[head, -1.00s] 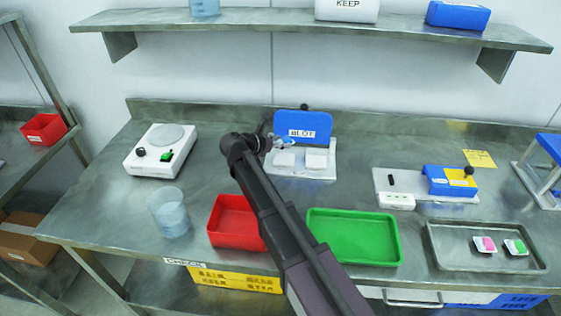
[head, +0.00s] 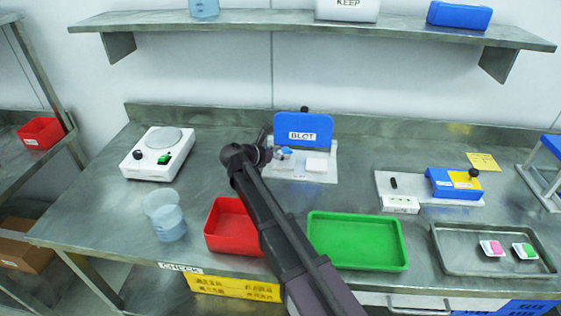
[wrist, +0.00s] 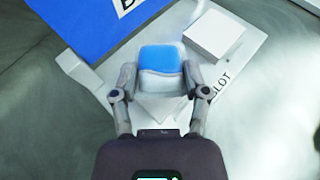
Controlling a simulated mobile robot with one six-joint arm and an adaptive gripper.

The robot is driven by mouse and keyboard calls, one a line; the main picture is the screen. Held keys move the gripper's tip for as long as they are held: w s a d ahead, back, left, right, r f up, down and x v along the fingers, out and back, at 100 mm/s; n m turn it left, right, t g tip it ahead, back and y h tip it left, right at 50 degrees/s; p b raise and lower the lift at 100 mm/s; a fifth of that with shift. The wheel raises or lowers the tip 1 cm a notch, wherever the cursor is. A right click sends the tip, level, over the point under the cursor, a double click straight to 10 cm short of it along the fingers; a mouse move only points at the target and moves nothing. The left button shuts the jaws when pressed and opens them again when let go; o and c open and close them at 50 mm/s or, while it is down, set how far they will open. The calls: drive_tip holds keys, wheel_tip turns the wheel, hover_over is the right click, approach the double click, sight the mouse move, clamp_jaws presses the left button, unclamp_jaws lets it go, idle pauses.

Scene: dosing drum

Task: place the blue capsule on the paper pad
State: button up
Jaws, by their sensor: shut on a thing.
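The blue capsule (wrist: 161,60), blue on top with a pale lower part, is between the fingers of my gripper (wrist: 160,82) in the wrist view. My gripper is shut on it. In the head view the capsule (head: 285,151) shows small at the end of my gripper (head: 276,154), over the left part of the blot station. The paper pad under it is mostly hidden by the capsule and fingers; a pale corner (wrist: 158,108) shows below. I cannot tell whether the capsule touches the pad. A second white pad (head: 317,164) lies to the right, also in the wrist view (wrist: 214,35).
The blue BLOT panel (head: 303,129) stands behind the white base. A white device (head: 158,154) stands left. A beaker (head: 167,218), red tray (head: 230,228) and green tray (head: 357,241) are in front. A metal tray (head: 460,262) with two small packs is at right.

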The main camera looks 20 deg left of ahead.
drive_tip(key=shift+f+b, duration=0.95)
drive_tip(key=shift+f, duration=0.3)
drive_tip(key=shift+f, duration=0.15)
drive_tip(key=o, duration=0.9)
drive_tip(key=shift+r, duration=0.2)
drive_tip(key=shift+s+a+r, duration=0.1)
drive_tip(key=shift+s+r, duration=0.05)
drive_tip(key=shift+s, duration=0.05)
drive_tip(key=p+v, duration=0.4)
drive_tip(key=v, duration=0.5)
drive_tip(key=shift+s+a+r, duration=0.2)
drive_tip(key=shift+s, duration=0.1)
drive_tip(key=shift+p+v, duration=0.35)
drive_tip(key=shift+v, duration=0.5)
drive_tip(key=shift+f, duration=0.15)
